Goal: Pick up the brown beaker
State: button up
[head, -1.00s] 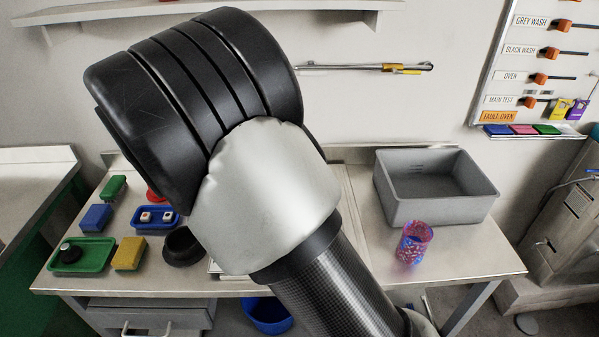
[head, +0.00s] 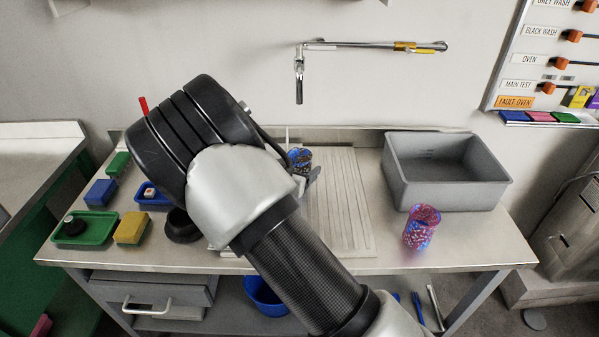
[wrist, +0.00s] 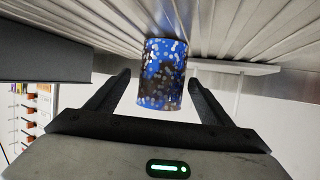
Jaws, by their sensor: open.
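A speckled beaker in blue, dark brown and white (head: 300,160) stands on the ribbed drainboard, partly hidden behind my arm in the head view. In the wrist view this beaker (wrist: 163,72) fills the space between the fingers of my gripper (wrist: 160,78). The gripper is open, with one finger on each side and a visible gap to the beaker on both sides. In the head view only a small part of my gripper shows beside the beaker. A second speckled beaker, pink and blue (head: 421,228), stands at the right.
A grey basin (head: 446,172) stands at the back right of the bench. At the left are a green tray (head: 97,238), a yellow block (head: 132,228) and a blue block (head: 101,192). A tap (head: 299,80) is on the wall above. The ribbed drainboard (head: 345,215) is clear right of the beaker.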

jog(key=b+x, duration=0.1)
jog(key=x, duration=0.4)
jog(key=shift+w, duration=0.2)
jog(key=c, duration=1.3)
jog(key=shift+a+r, duration=0.1)
jog(key=shift+r, duration=0.15)
notch_tip(320, 180, up, 14)
jog(key=p, duration=0.7)
jog(key=shift+f, duration=0.2)
jog(key=shift+r, duration=0.1)
